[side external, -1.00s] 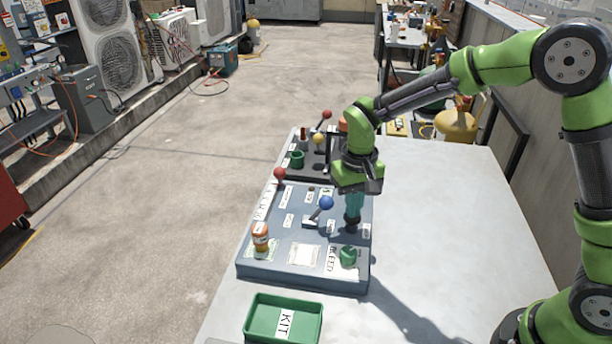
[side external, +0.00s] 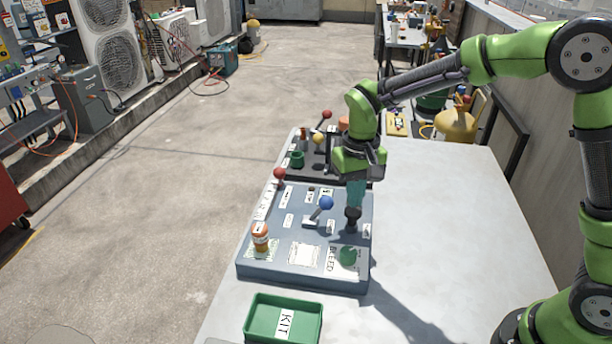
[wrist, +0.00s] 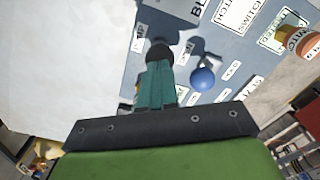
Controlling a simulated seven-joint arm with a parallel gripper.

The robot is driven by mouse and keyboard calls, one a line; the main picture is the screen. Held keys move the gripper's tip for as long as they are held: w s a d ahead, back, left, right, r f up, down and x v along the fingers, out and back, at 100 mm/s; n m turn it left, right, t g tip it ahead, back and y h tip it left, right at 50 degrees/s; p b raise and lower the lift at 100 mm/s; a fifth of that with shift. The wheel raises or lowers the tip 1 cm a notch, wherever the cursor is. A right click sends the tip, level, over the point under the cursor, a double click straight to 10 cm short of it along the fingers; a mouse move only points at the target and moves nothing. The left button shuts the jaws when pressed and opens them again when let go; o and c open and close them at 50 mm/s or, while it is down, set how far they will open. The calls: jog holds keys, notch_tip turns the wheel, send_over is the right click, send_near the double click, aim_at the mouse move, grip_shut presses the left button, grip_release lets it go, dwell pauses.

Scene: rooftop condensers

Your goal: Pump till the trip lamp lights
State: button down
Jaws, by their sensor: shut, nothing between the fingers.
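My gripper (side external: 353,210) points straight down over the right part of the grey-blue panel (side external: 262,268), its teal fingers together and empty. A dark rounded piece (side external: 353,219) sits at the fingertips; it also shows in the wrist view (wrist: 158,54). I cannot tell whether it is a pump knob or part of the fingers. A blue-balled lever (side external: 326,203) stands just left of the gripper, and shows in the wrist view (wrist: 203,78). I cannot make out a lit trip lamp.
A green knob (side external: 347,257) by the BLEED label is in front of the gripper. A green KIT tray (side external: 257,329) is nearest. A dark panel with levers (side external: 318,140) is behind. The table's right side is clear.

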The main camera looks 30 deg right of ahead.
aim_at(353, 211)
dwell(2.2)
jog(key=shift+f, duration=0.25)
dwell(0.5)
jog(key=shift+f, duration=1.65)
jog(key=shift+r, duration=1.95)
